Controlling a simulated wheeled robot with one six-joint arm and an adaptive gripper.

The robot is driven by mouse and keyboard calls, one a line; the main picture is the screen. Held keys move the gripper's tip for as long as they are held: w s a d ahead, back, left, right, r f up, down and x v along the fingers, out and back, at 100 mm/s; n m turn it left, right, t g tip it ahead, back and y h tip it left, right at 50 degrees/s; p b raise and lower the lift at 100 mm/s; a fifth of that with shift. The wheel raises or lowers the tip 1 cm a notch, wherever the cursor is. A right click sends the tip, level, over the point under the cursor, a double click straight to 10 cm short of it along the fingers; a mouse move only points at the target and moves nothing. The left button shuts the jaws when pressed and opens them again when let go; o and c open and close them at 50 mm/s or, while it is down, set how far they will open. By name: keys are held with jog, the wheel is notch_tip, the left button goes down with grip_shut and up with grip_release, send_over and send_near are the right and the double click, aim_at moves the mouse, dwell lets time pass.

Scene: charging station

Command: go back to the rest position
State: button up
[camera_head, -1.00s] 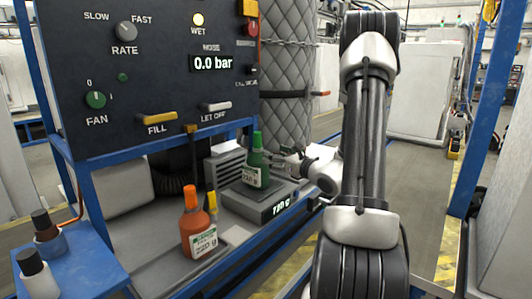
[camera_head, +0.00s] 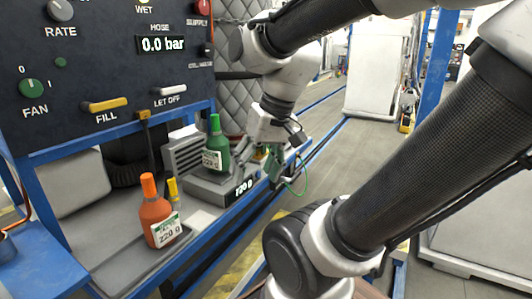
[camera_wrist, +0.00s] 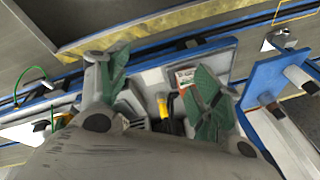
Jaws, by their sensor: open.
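My gripper (camera_head: 265,160) hangs to the right of the scale in the head view, apart from the green bottle. In the wrist view my gripper (camera_wrist: 160,88) has its two green-padded fingers spread wide with nothing held between them. The green bottle (camera_head: 216,147) stands upright on the scale (camera_head: 212,184), whose display reads 720 g. My arm is bent, with its elbow at the top of the head view and a dark link crossing the right side.
An orange bottle (camera_head: 157,212) stands upright on the bench beside a yellow-topped item (camera_head: 173,189). The control panel (camera_head: 105,70) rises behind, its hose display reading 0.0 bar. A blue table (camera_head: 45,268) is at lower left.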

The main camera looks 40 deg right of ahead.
jog(key=d+r+n+t+h, duration=0.1)
jog(key=d+r+n+h, duration=0.1)
jog(key=d, duration=0.1)
jog(key=shift+r+t, duration=0.3)
jog(key=shift+r, duration=0.1)
dwell(0.6)
